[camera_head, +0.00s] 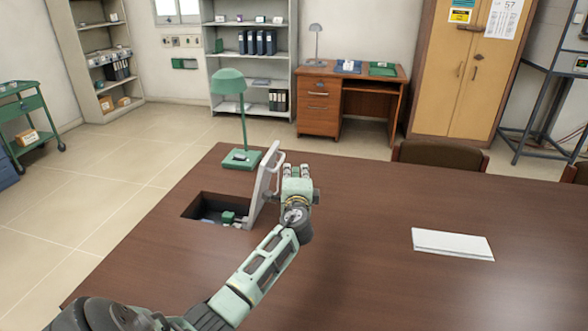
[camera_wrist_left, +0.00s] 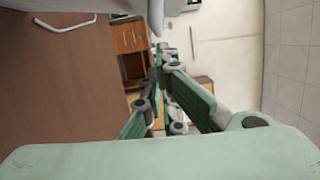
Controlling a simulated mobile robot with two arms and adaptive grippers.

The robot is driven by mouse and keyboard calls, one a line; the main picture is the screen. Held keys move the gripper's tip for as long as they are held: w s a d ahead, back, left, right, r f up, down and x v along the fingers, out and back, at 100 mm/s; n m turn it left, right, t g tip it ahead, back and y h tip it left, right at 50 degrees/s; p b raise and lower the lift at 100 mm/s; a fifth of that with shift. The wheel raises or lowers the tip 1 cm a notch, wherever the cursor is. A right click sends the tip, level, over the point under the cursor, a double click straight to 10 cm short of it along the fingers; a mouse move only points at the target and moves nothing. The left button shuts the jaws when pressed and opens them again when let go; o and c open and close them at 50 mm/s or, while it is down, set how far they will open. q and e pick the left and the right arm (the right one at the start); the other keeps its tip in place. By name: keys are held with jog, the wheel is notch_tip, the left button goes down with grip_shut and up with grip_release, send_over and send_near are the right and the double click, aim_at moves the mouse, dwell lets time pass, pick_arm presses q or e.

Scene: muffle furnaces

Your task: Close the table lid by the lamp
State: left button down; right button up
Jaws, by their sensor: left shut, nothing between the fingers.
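The light grey table lid (camera_head: 262,188) stands raised and tilted at the right side of a rectangular opening (camera_head: 198,205) in the brown table. A bar handle (camera_head: 277,167) shows on its right face. The green lamp (camera_head: 228,84) stands on the table behind the opening. My left gripper (camera_head: 297,170) is just right of the lid, on its handle side, shut and empty. I cannot tell whether it touches the lid. Its green fingers also show in the left wrist view (camera_wrist_left: 165,65). My right gripper is not in view.
A small green item (camera_head: 228,217) is inside the opening. A flat white item (camera_head: 452,243) lies on the table at the right. The table (camera_head: 390,205) is bare between it and my left arm. A brown chair (camera_head: 440,156) stands at the far edge.

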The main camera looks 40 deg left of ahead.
pick_arm(q)
jog(key=shift+a+f, duration=0.1)
jog(key=shift+a, duration=0.1)
jog(key=shift+s, duration=0.1)
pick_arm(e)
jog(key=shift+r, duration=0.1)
